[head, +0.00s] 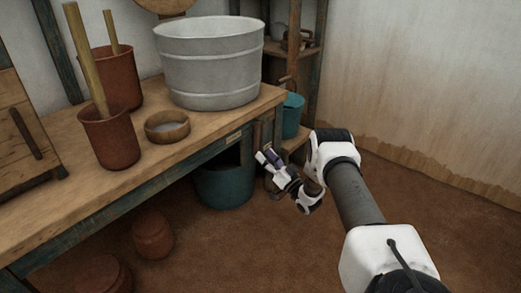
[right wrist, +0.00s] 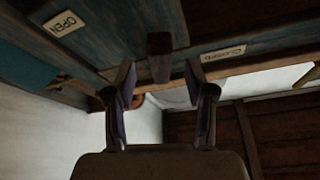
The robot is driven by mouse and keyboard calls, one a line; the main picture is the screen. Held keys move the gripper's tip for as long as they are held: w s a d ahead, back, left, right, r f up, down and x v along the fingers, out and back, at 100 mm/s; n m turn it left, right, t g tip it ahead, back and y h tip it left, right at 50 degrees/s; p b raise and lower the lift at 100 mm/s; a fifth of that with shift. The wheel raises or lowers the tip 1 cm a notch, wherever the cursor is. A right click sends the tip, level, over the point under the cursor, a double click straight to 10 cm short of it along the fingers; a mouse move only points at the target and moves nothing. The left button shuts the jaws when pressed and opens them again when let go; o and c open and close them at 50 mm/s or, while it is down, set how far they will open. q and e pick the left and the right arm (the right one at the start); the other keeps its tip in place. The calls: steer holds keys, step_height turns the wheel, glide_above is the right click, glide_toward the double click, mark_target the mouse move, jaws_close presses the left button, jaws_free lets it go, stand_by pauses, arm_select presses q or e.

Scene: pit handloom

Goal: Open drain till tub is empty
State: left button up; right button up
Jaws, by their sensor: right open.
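The grey metal tub (head: 210,65) stands upright on the right end of the wooden bench. A short wooden lever (right wrist: 159,45) shows in the right wrist view on the blue-green bench frame, between an OPEN label (right wrist: 64,23) and a CLOSED label (right wrist: 223,53), nearer CLOSED. My right gripper (head: 264,159) is beside the bench's right end, below the top. It is open, and in the wrist view its fingertips (right wrist: 160,72) lie either side of the lever's end. I see no contact. The tub's inside and outlet are hidden. My left gripper is out of view.
A teal bucket (head: 222,188) stands on the floor under the bench end, behind my gripper. A blue bucket (head: 292,117) stands farther back. Brown pots (head: 108,140) with sticks and a small bowl (head: 167,127) are on the bench. Floor to the right is clear.

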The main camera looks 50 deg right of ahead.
steer(key=v, duration=0.8)
